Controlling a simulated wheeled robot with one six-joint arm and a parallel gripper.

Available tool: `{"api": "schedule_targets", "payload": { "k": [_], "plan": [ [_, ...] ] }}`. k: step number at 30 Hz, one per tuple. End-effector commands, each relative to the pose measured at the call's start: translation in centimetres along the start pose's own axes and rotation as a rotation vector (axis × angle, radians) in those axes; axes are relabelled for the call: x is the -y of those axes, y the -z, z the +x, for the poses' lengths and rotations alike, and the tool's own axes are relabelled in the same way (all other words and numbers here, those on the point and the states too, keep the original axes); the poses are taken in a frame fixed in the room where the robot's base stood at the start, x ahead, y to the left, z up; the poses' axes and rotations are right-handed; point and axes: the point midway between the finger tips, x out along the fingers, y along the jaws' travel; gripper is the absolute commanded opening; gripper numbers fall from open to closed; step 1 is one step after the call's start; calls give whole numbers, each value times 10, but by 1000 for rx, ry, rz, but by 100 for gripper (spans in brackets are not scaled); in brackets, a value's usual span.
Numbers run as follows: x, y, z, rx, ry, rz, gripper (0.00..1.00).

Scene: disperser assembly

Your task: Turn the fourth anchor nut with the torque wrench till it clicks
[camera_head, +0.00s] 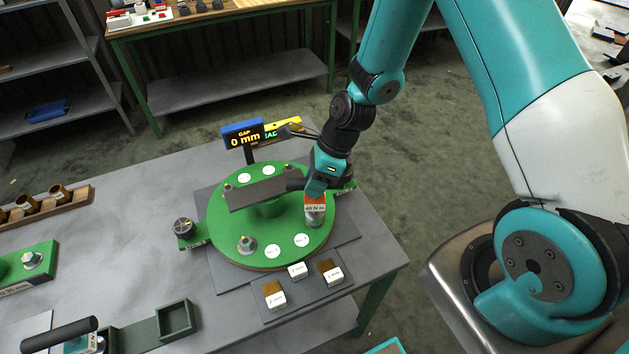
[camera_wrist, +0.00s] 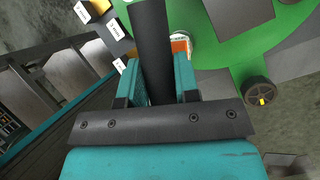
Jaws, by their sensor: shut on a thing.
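The torque wrench has an orange block marked 40 N m (camera_head: 315,206) over a grey socket, standing at the right side of the green round base (camera_head: 228,235). In the wrist view its dark handle (camera_wrist: 150,45) runs up between the fingers, with the orange part (camera_wrist: 180,46) just right of them. My gripper (camera_head: 322,180) is shut on the wrench. The anchor nut under the socket is hidden, so I cannot tell how far the socket sits over it. Another anchor nut (camera_head: 246,244) shows at the front left of the base, and one (camera_head: 228,188) at the back left.
A dark grey slab (camera_head: 258,194) lies over the green hub, close to my gripper. A display (camera_head: 243,134) behind reads GAP 0 mm. A black dial (camera_head: 183,227) stands left of the base. Labelled blocks (camera_head: 274,299) lie in front. A second dark-handled tool (camera_head: 60,334) is at the lower left.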

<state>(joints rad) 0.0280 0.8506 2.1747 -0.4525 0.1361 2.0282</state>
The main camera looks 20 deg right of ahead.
Motion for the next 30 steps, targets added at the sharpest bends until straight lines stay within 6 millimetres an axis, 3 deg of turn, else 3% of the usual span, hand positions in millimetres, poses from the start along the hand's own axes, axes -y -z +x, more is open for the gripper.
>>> {"api": "schedule_targets", "payload": {
  "k": [21,30],
  "plan": [
    [-9,-18,-41,1,0,-1,0],
    [-9,-18,-41,1,0,-1,0]
  ]
}}
